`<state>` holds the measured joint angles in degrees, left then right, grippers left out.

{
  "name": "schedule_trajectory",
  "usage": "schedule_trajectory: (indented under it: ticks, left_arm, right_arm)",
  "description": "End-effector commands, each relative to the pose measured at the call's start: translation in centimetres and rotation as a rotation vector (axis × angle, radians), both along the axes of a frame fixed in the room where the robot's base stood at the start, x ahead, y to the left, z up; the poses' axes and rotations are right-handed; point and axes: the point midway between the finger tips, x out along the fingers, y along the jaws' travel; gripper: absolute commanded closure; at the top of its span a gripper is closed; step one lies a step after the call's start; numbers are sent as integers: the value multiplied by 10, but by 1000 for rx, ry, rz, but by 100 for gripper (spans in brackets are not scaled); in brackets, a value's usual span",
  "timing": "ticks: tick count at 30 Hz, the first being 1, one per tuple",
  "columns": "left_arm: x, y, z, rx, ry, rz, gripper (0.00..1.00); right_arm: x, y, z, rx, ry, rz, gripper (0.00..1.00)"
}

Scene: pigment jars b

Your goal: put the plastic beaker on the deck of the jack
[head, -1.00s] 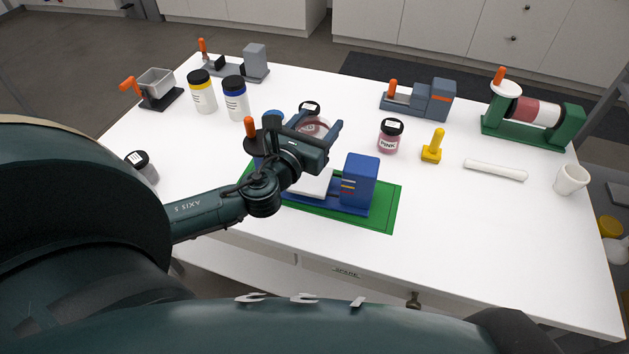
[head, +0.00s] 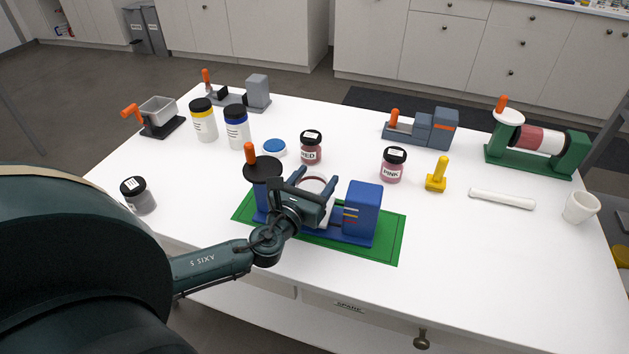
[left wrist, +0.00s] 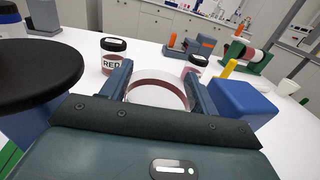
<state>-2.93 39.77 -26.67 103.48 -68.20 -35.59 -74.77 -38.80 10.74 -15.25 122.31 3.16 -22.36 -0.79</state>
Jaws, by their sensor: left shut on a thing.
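My left gripper (head: 317,180) is shut on the plastic beaker (head: 318,187), a clear, pale-rimmed cup with dark pink showing inside. In the left wrist view the beaker (left wrist: 158,94) stands upright between the two fingers. The jack (head: 362,212) is blue, with a blue tower at the right and a black wheel (head: 263,169) with an orange handle at the left. The gripper and beaker are between wheel and tower, over the deck. The gripper hides most of the deck, so I cannot tell whether the beaker touches it. My right gripper is not in view.
The jack stands on a green mat (head: 392,245). A yellow stamp-like tool (head: 437,175) is to the right. The table's front right is clear.

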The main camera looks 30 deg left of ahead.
Motion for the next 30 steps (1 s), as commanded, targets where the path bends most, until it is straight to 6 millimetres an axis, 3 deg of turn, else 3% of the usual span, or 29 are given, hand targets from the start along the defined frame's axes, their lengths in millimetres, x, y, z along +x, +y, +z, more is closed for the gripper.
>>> schedule_trajectory:
  ticks: [5, 6, 14, 23, 30]
  left_arm:
    - [0, 0, -4, 0, 0, 0, 61]
    - [0, 0, -3, 0, 0, 0, 38]
    - [0, 0, -3, 0, 0, 0, 18]
    - [0, 0, 3, 0, 0, 0, 18]
    - [-39, -4, -2, 2, 5, -1, 18]
  right_arm:
    - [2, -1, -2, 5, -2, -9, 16]
    - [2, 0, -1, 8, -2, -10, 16]
    - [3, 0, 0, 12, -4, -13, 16]
    - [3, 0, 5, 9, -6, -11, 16]
    - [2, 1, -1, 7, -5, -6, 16]
